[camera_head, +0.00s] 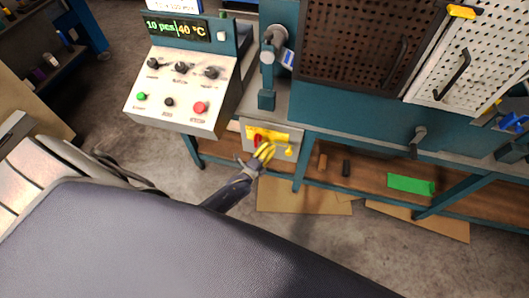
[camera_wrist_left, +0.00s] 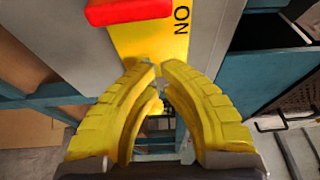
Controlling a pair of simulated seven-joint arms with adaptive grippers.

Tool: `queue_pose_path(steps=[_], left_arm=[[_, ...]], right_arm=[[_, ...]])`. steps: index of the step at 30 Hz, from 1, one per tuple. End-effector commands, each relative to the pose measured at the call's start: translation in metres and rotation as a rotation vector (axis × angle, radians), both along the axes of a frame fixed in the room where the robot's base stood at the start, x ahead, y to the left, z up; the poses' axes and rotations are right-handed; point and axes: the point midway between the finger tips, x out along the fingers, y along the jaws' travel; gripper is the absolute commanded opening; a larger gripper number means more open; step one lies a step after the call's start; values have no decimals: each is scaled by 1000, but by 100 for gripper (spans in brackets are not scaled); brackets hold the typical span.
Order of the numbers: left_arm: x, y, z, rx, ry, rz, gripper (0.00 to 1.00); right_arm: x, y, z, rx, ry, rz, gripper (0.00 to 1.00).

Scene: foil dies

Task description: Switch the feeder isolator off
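The feeder isolator is a pale grey box (camera_head: 283,149) with a yellow plate (camera_head: 282,136) and a red handle (camera_head: 257,140), mounted below the bench top beside the control panel. In the left wrist view the red handle (camera_wrist_left: 128,11) lies across the top of the yellow plate (camera_wrist_left: 150,43), left of the letters "ON". My left gripper (camera_head: 267,150) has yellow fingers and is just in front of the isolator. In the wrist view its fingertips (camera_wrist_left: 156,69) meet below the handle, with nothing held between them. The handle's far end is cut off there. My right gripper is not in view.
A control panel (camera_head: 184,88) with knobs and green, black and red buttons stands left of the isolator. A teal bench leg (camera_head: 301,165) stands close on the right. Cardboard (camera_head: 303,202) lies on the floor below.

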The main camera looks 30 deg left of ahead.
Motion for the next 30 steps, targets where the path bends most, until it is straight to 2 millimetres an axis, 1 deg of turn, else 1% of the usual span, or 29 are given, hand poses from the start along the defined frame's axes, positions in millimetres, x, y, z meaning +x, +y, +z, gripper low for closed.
queue_pose_path(steps=[1,3,6,12,16,30], left_arm=[[8,-1,1,0,-1,0,0],[2,12,-1,3,2,1,0],[0,22,0,3,0,0,0],[-3,35,0,1,0,0,0],[-4,38,0,0,0,1,0],[-5,41,0,-9,-2,4,0]], right_arm=[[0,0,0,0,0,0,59],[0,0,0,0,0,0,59],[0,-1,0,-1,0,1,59],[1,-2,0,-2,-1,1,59],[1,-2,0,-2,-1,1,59],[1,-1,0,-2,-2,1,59]])
